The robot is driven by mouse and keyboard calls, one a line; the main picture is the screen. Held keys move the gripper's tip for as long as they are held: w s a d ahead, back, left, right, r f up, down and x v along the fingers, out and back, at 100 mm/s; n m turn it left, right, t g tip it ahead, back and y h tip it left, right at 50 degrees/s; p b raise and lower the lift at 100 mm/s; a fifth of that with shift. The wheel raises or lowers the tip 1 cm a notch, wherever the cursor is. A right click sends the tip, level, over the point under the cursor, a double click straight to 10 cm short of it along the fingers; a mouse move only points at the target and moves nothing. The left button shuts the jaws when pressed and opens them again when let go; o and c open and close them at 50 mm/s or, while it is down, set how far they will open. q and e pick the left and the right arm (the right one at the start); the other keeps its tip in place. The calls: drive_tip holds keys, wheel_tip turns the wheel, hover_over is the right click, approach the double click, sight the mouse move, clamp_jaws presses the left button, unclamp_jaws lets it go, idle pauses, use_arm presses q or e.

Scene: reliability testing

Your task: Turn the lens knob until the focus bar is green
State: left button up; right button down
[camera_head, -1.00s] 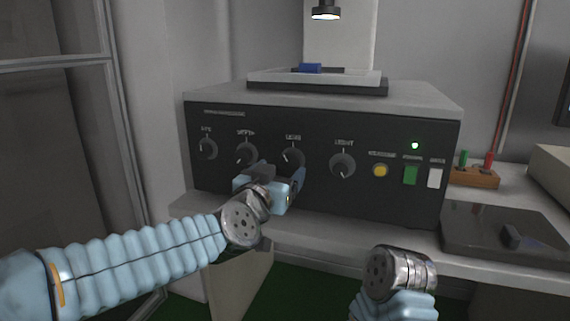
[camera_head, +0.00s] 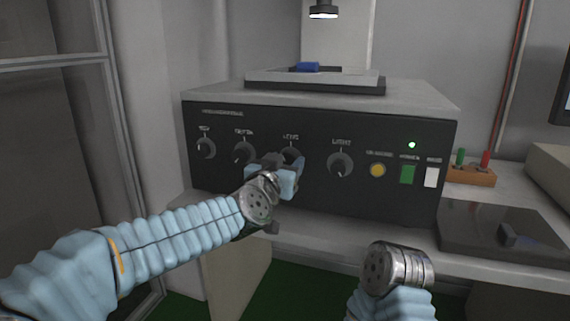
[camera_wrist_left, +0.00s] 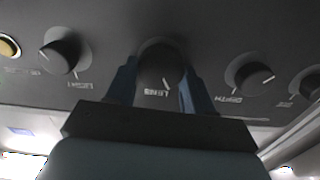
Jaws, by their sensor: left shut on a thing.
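The lens knob (camera_head: 292,152) is the third dark dial on the front of the black control box (camera_head: 320,194). My left gripper (camera_head: 289,164) is at this dial and partly covers it in the head view. In the left wrist view, the lens knob (camera_wrist_left: 160,68) sits between the two blue fingers of my left gripper (camera_wrist_left: 159,82), which are shut on it. Its white pointer line shows, above the upside-down label. My right arm shows low at the right, but its gripper cannot be seen. No focus bar can be made out.
Other dials flank the lens knob, including the light knob (camera_head: 340,164). A dark plate (camera_head: 480,228) lies on the bench. A screen's edge (camera_head: 564,95) shows at far right.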

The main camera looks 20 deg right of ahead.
use_arm(q)
drive_tip(key=shift+n, duration=0.3)
drive_tip(key=shift+c, duration=0.2)
drive_tip(key=n, duration=0.4)
drive_tip(key=shift+w+a+b, duration=0.1)
drive_tip(key=shift+b, duration=0.2)
drive_tip(key=shift+f+n+b, duration=0.1)
drive_tip(key=shift+n+b, duration=0.2)
drive_tip(key=shift+n, duration=1.5)
drive_tip(key=o, duration=1)
drive_tip(key=shift+o, duration=0.2)
drive_tip(key=shift+a, duration=0.1)
